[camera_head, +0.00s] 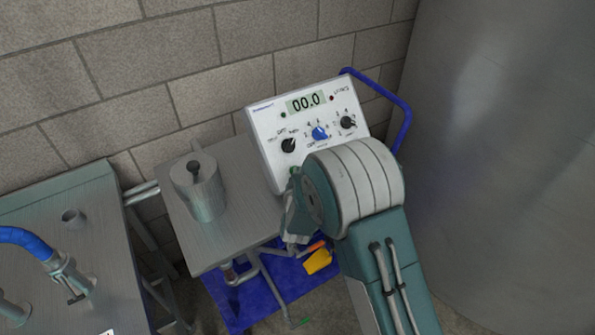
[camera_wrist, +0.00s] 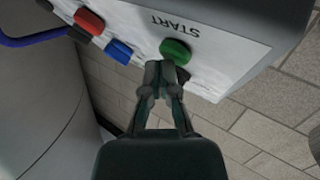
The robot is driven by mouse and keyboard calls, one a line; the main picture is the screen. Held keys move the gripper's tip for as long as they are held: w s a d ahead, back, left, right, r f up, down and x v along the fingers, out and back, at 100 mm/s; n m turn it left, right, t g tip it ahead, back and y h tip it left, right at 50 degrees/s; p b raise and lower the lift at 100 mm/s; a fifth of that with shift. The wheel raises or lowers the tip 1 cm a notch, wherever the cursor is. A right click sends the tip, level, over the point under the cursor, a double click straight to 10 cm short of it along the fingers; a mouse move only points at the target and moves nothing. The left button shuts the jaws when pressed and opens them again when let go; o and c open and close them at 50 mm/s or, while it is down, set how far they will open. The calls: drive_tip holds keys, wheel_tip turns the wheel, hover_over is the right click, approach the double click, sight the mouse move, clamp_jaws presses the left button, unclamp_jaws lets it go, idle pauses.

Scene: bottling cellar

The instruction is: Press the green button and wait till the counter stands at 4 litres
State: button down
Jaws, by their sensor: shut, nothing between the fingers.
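The counter box (camera_head: 265,130) is white with a grey display (camera_head: 306,102) that reads 00.0. The green button (camera_wrist: 175,51), round and labelled START, is on the box's face in the wrist view, where the lettering is upside down. My gripper (camera_wrist: 160,72) is shut and empty, its fingertips just below the green button in the picture. I cannot tell whether they touch it. In the head view my arm covers the lower right of the box, and my gripper (camera_head: 297,222) is partly hidden beside it.
A lidded metal pot (camera_head: 200,188) stands on the metal table (camera_head: 235,235) left of the box. A large steel tank (camera_head: 500,130) closes off the right. A brick wall is behind.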

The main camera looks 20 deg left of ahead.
drive_tip(key=shift+a, duration=0.25)
idle(0.8)
drive_tip(key=shift+d+r, duration=0.1)
drive_tip(key=shift+d, duration=0.05)
drive_tip(key=s+d+r, duration=0.2)
drive_tip(key=d+r, duration=0.1)
drive_tip(key=shift+s+d+r, duration=0.1)
drive_tip(key=shift+s, duration=0.15)
drive_tip(key=shift+a, duration=0.2)
drive_tip(key=shift+d+r, duration=0.1)
drive_tip(key=shift+d, duration=0.1)
idle(0.4)
